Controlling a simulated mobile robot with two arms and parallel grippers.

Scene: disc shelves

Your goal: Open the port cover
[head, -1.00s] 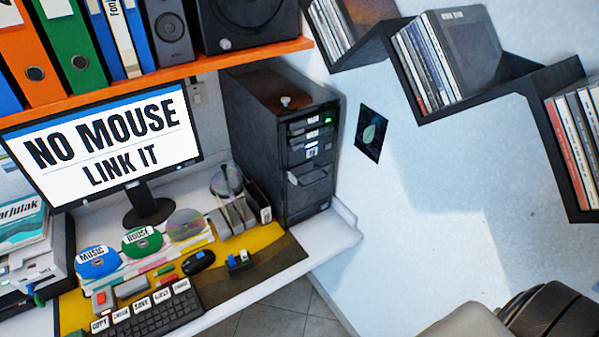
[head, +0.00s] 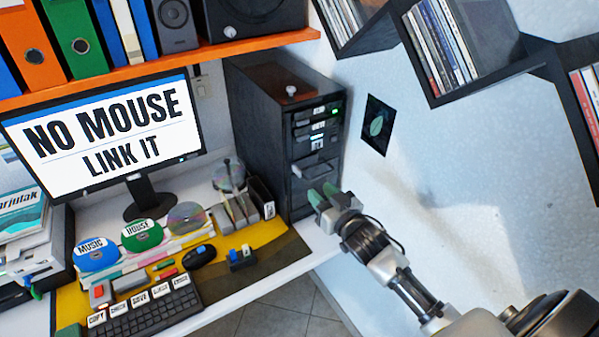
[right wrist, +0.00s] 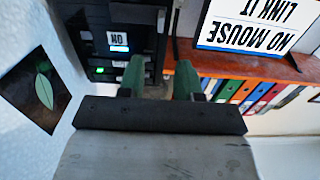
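The dark computer tower (head: 270,130) stands at the right end of the desk, and its front also shows in the right wrist view (right wrist: 85,18). Its front has stacked bays with a green light and a grey protruding flap (head: 318,168) lower down. I cannot tell for sure whether this flap is the port cover. My right gripper (head: 322,195) has green fingertips just below the flap in the picture, near the tower's lower front. In the right wrist view its fingers (right wrist: 160,78) are apart with nothing seen between them. Contact cannot be told. My left gripper is not in view.
A monitor (head: 105,130) reads "NO MOUSE LINK IT". The desk holds a keyboard (head: 150,312), a mouse (head: 199,257) and several discs. An orange shelf (head: 150,78) runs above. Black wall shelves (head: 490,85) hang at the upper right. The wall beside the tower is mostly bare.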

